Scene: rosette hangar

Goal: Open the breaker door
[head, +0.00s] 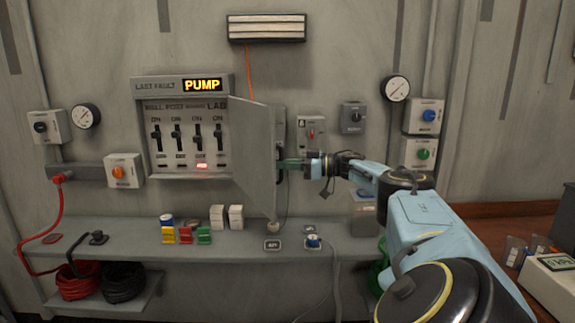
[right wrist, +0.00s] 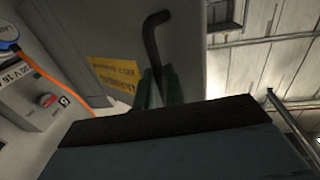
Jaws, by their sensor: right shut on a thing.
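The breaker door (head: 255,150) is a grey metal panel on the right part of the wall breaker box. It stands partly open, its right edge swung out from the wall. My right gripper (head: 287,163) is at this edge, shut on the door's handle, which is mostly hidden in the head view. In the right wrist view, the dark bent handle (right wrist: 153,45) rises from between the green fingertips (right wrist: 158,92), in front of the grey door with a yellow label (right wrist: 113,75). My left gripper is not in view.
The breaker box's switches (head: 178,138) and lit PUMP display (head: 202,85) are left of the door. A shelf (head: 130,243) below holds coloured blocks (head: 186,235) and white blocks. A red-handled switch box (head: 311,130) and a gauge (head: 397,89) are on the wall to the right.

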